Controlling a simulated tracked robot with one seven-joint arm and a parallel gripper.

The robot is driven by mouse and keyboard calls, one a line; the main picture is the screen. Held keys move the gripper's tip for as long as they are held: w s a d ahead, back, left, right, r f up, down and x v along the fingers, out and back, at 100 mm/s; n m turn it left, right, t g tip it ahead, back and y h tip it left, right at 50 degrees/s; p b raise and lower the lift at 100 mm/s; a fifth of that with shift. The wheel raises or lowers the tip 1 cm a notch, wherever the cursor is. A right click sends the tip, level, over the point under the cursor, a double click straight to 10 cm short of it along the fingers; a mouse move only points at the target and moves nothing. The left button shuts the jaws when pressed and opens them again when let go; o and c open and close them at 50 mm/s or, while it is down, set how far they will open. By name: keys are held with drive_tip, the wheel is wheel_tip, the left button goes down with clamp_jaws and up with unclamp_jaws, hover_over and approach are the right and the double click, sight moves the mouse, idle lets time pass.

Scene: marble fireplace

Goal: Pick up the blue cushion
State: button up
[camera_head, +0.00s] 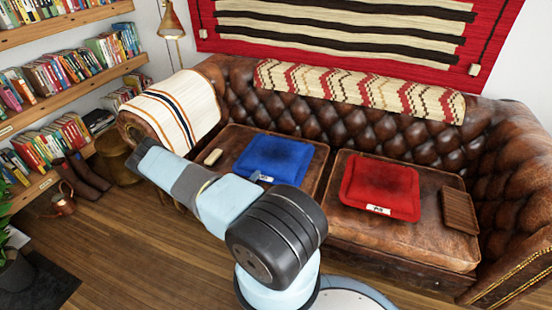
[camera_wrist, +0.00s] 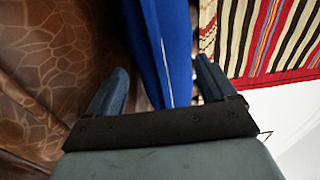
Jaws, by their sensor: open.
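The blue cushion (camera_head: 275,155) lies on the left seat of the brown leather sofa, with a small white tag at its front edge. In the wrist view the blue cushion (camera_wrist: 172,50) rises as a band between the two fingers of my gripper (camera_wrist: 162,66), with a thin pale line along it. The fingers are open, one on each side of the cushion, with a gap visible at the left finger. I cannot tell whether the right finger touches it. In the head view my arm hides most of the gripper.
A red cushion (camera_head: 381,187) lies on the right seat, beside a brown slatted tray (camera_head: 460,210). A small beige object (camera_head: 212,157) lies left of the blue cushion. The sofa (camera_head: 330,122) has a high tufted back and arms. Bookshelves (camera_head: 60,92) stand at left.

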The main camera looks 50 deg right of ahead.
sight(260, 177)
drive_tip(key=shift+x, duration=1.6)
drive_tip(key=shift+c, duration=0.3)
drive_tip(key=c, duration=1)
drive_tip(key=shift+r, duration=0.1)
